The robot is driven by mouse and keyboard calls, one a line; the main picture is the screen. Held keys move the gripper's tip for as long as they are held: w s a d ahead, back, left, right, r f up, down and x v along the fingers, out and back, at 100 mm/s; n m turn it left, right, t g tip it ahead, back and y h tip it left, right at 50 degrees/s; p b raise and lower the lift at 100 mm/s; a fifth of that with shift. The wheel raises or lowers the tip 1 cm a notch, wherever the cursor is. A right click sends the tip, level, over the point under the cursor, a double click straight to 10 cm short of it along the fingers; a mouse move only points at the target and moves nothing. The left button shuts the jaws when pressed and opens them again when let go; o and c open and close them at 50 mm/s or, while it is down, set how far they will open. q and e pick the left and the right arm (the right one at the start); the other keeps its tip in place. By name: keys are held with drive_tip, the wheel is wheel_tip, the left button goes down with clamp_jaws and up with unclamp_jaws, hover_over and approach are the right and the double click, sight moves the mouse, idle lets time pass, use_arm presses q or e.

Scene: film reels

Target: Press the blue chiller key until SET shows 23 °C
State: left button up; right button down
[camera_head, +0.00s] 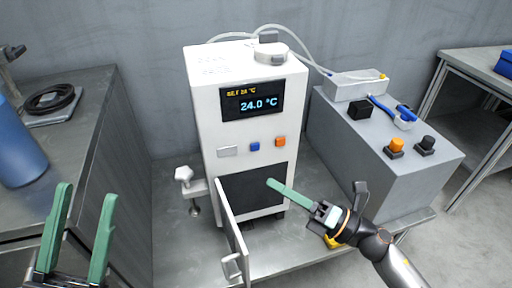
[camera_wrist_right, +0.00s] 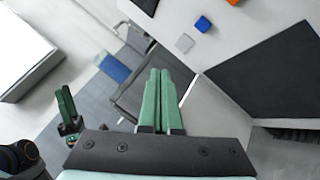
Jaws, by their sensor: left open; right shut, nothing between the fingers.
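The chiller (camera_head: 205,105) is a white box with a dark display (camera_head: 251,101). The large reading is 24.0 °C; the small yellow SET line above it is too blurred to read surely. The blue key (camera_head: 255,146) sits below the display, between a pale key (camera_head: 228,151) and an orange key (camera_head: 280,141). The blue key also shows in the right wrist view (camera_wrist_right: 203,24). My right gripper (camera_head: 270,183) is shut and empty, in front of the dark lower panel, below and apart from the keys. My left gripper (camera_head: 86,192) is open and empty at the lower left.
A small door (camera_head: 232,235) stands open at the chiller's lower front. A white valve (camera_head: 188,185) juts out on its left. A grey box (camera_head: 360,145) with orange and black knobs stands to the right. A blue bottle (camera_head: 18,145) stands on the left bench.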

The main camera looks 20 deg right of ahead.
drive_tip(key=b, duration=0.1)
approach(247, 144)
drive_tip(key=shift+w+a+r, duration=0.2)
drive_tip(key=shift+w+a, duration=0.1)
drive_tip(key=shift+a, duration=0.35)
drive_tip(key=shift+w+a+r, duration=0.15)
drive_tip(key=shift+w+a, duration=0.15)
drive_tip(key=shift+a, duration=0.3)
drive_tip(key=shift+w+a+r, duration=0.2)
drive_tip(key=shift+w+a, duration=0.1)
drive_tip(key=shift+a, duration=0.35)
drive_tip(key=shift+w, duration=0.15)
idle(0.4)
drive_tip(key=shift+w, duration=0.25)
drive_tip(key=shift+w, duration=0.5)
idle(0.6)
drive_tip(key=shift+s, duration=0.9)
drive_tip(key=shift+s+d+p, duration=0.1)
drive_tip(key=shift+s+p, duration=0.45)
drive_tip(key=shift+s, duration=2)
